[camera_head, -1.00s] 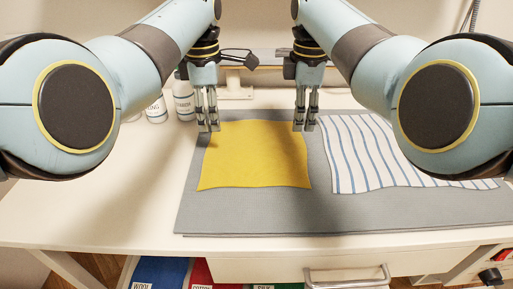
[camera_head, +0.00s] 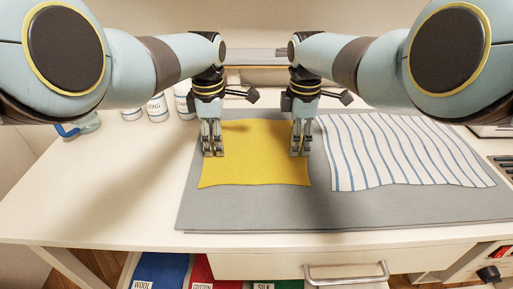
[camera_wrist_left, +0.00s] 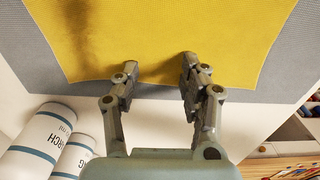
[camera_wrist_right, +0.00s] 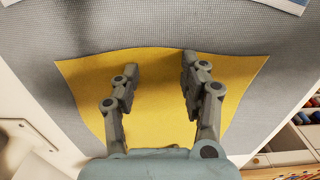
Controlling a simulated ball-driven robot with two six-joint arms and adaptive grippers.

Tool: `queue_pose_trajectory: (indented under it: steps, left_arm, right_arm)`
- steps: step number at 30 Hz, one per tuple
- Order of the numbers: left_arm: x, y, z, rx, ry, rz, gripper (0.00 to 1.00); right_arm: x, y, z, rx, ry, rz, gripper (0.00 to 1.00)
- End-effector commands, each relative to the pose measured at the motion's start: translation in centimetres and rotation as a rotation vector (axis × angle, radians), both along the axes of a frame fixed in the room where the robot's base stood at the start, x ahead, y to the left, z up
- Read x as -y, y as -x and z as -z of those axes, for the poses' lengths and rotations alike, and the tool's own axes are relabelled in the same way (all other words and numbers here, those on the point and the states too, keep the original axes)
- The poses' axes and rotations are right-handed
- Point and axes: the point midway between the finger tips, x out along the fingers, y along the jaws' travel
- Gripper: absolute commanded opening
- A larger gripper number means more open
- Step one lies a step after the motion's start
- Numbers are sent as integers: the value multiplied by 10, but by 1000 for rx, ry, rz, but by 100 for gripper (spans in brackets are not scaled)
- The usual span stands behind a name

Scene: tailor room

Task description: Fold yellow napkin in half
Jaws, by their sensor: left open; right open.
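The yellow napkin (camera_head: 255,165) lies flat and unfolded on a grey mat (camera_head: 250,212). My left gripper (camera_head: 213,153) is open, over the napkin's left side in the head view. My right gripper (camera_head: 300,153) is open, over its right side. In the left wrist view the napkin (camera_wrist_left: 170,30) passes under the open fingers (camera_wrist_left: 157,75), with nothing visible between them. In the right wrist view the napkin (camera_wrist_right: 155,120) shows between and beyond the open fingers (camera_wrist_right: 160,75). I cannot tell whether any fingertip touches the cloth.
A white cloth with blue stripes (camera_head: 400,160) lies on the mat to the right of the napkin. White bottles (camera_head: 157,108) stand behind, at the left. The table's left part (camera_head: 90,195) is largely clear. A drawer handle (camera_head: 345,275) is at the front.

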Motion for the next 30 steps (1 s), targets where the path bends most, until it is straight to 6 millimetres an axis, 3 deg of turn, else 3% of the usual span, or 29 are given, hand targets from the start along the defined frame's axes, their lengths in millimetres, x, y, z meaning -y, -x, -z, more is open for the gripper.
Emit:
queue_pose_trajectory:
  steps: [5, 25, 30]
  left_arm:
    - [0, 0, 4, -1, 0, 0, 44]
    - [0, 2, 6, -3, 0, 0, 0]
    - [0, 2, 7, -4, -1, 0, 0]
  right_arm:
    - [0, 0, 4, -1, 0, 0, 44]
    - [0, 1, 6, -2, 0, 0, 0]
    - [1, 2, 6, -4, 1, 0, 0]
